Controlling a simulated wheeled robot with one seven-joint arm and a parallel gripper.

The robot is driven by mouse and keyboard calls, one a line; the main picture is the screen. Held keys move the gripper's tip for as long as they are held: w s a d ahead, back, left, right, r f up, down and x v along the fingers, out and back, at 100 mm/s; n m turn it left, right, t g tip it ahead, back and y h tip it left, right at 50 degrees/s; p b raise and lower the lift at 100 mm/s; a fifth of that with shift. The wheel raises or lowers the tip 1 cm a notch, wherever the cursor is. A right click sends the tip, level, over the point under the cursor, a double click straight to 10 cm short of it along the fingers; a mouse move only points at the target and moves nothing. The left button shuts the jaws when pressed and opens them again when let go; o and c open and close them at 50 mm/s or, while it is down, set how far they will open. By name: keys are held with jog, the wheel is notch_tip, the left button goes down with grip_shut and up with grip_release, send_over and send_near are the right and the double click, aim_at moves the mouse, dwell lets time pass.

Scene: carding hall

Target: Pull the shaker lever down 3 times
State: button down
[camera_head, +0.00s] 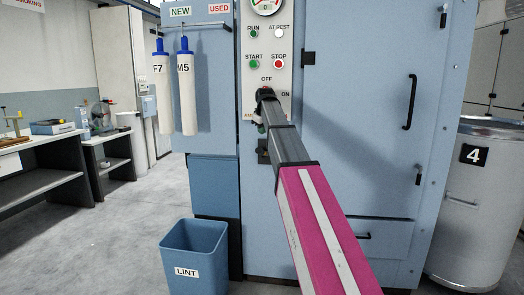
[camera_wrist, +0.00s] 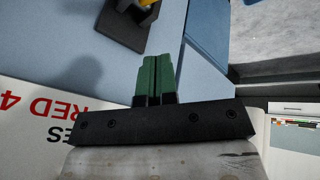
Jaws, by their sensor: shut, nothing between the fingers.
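My gripper (camera_head: 262,128) is at the front of the light blue machine, just below the ON/OFF panel. Its two green fingers (camera_wrist: 158,75) lie together in the wrist view, with nothing between them. A black bracket with a yellow and grey part (camera_wrist: 126,22) sits on the blue panel beyond the fingertips and apart from them in that picture. It looks like the shaker lever's mount, but only part of it shows. In the head view a dark block (camera_head: 263,152) shows just below my gripper, and my arm hides much of that area.
The control panel (camera_head: 265,62) has RUN and AT REST lamps and START and STOP buttons. Two white tubes (camera_head: 187,95) hang at the left. A blue LINT bin (camera_head: 193,258) stands on the floor. A grey drum (camera_head: 470,205) marked 4 stands at the right.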

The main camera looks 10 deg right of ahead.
dwell(0.4)
jog(key=r, duration=0.1)
jog(key=w+r, duration=0.1)
jog(key=r, duration=0.1)
jog(key=shift+w+d+r, duration=0.1)
jog(key=shift+d+r, duration=0.1)
jog(key=shift+r, duration=0.1)
jog(key=shift+f, duration=0.1)
jog(key=shift+s+a+f, duration=0.15)
jog(key=shift+s+f, duration=0.35)
jog(key=shift+f, duration=0.85)
jog(key=shift+s+a+f, duration=0.2)
jog(key=shift+s+f, duration=0.25)
jog(key=shift+f, duration=0.9)
jog(key=shift+s+a+f, duration=0.15)
jog(key=shift+s+f, duration=0.35)
jog(key=shift+f, duration=0.85)
jog(key=shift+f, duration=0.1)
jog(key=shift+s+f, duration=0.15)
jog(key=shift+f, duration=0.15)
